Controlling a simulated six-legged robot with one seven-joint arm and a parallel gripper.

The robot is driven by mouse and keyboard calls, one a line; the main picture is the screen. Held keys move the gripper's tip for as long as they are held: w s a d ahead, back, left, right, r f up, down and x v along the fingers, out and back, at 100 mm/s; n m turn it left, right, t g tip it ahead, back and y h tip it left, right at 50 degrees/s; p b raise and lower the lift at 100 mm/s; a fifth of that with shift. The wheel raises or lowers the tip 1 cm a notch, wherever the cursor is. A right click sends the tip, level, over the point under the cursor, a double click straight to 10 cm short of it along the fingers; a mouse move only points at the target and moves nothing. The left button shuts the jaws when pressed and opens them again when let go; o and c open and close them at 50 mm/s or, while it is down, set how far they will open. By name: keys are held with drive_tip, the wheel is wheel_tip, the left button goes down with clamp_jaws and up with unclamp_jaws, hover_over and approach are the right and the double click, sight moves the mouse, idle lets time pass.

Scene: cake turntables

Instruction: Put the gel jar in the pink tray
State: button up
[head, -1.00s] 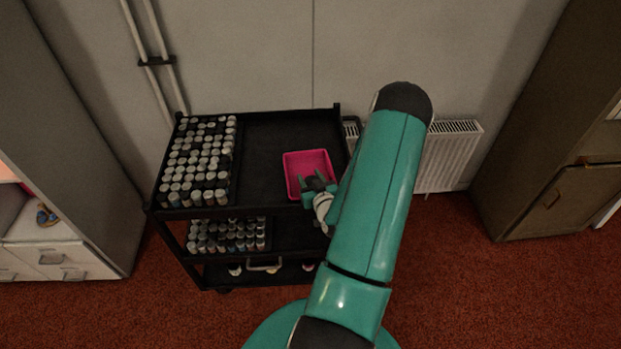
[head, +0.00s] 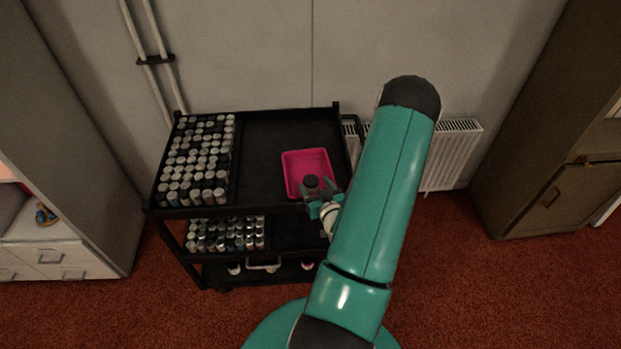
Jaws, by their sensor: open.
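The pink tray (head: 304,160) lies on the right part of the black cart's top shelf. A small dark round-topped jar (head: 311,182), which looks like the gel jar, is in the front part of the tray. My gripper (head: 322,189) is open at the tray's front edge, just right of and in front of the jar. The jar appears clear of the fingers, though its lower side is partly hidden.
The black cart (head: 262,140) has a bare area behind and left of the tray. Several rows of grey-capped jars (head: 197,160) fill its left side, with more jars (head: 228,235) on the shelf below. A white radiator (head: 455,155) stands behind at right.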

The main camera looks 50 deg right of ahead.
drive_tip(key=v, duration=0.7)
drive_tip(key=w+a+r+n+g+y, duration=0.2)
drive_tip(key=w+r+n+y, duration=0.15)
drive_tip(key=w+r, duration=0.5)
drive_tip(key=w+a+r+n+g, duration=0.2)
drive_tip(key=w+a+r+g, duration=0.1)
drive_tip(key=w+a+r, duration=0.55)
drive_tip(key=s+a+r+g+y, duration=0.1)
drive_tip(key=s+a+r, duration=0.4)
drive_tip(key=a, duration=0.3)
drive_tip(key=s+a+r+g+y, duration=0.1)
drive_tip(key=s+a+r+y, duration=0.1)
drive_tip(key=s+a+r, duration=0.3)
drive_tip(key=s+a+r+n+g+y, duration=0.1)
drive_tip(key=s+a+r, duration=0.3)
drive_tip(key=a, duration=0.7)
drive_tip(key=shift+s+a+r+y, duration=0.2)
drive_tip(key=shift+s+r+y, duration=0.2)
drive_tip(key=shift+r+y, duration=0.2)
drive_tip(key=shift+c, duration=0.3)
